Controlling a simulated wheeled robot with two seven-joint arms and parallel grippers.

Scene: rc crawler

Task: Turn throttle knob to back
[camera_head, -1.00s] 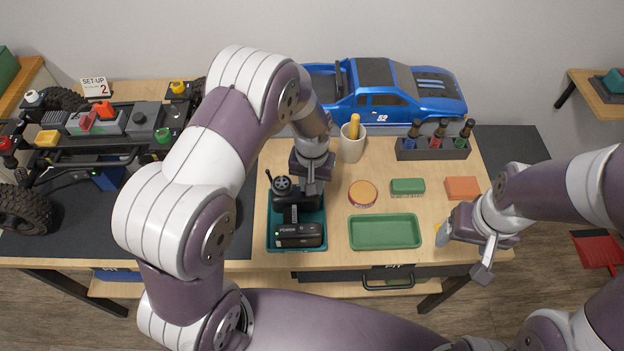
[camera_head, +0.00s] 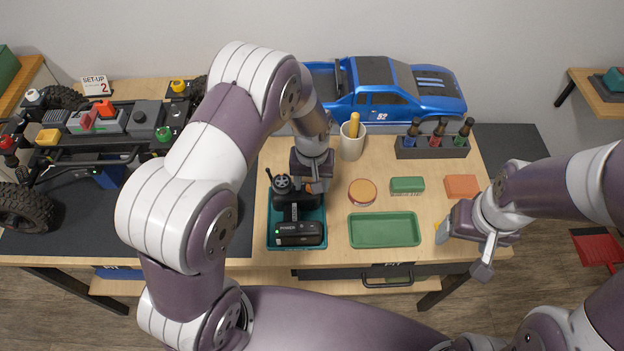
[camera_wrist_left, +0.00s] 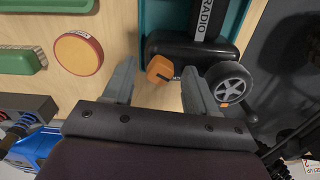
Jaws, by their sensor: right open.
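The radio transmitter (camera_head: 296,207) is black with a dark wheel (camera_head: 282,183) and lies in a teal tray (camera_head: 275,243). In the left wrist view, an orange knob (camera_wrist_left: 160,69) on the black radio body (camera_wrist_left: 185,45) shows between the finger tips of my left gripper (camera_wrist_left: 158,72). The fingers are apart, with a visible gap on each side of the knob. The wheel (camera_wrist_left: 230,84) is just beside the right-hand finger. In the head view my left gripper (camera_head: 312,188) is at the radio's right side. My right gripper (camera_head: 463,256) is open at the table's front right.
A green tray (camera_head: 385,230), a round orange-rimmed tin (camera_head: 362,192), a green block (camera_head: 408,185) and an orange block (camera_head: 462,187) lie right of the radio. A cup (camera_head: 352,143), bottle rack (camera_head: 432,147) and blue truck body (camera_head: 385,90) stand behind. A crawler chassis (camera_head: 95,125) stands left.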

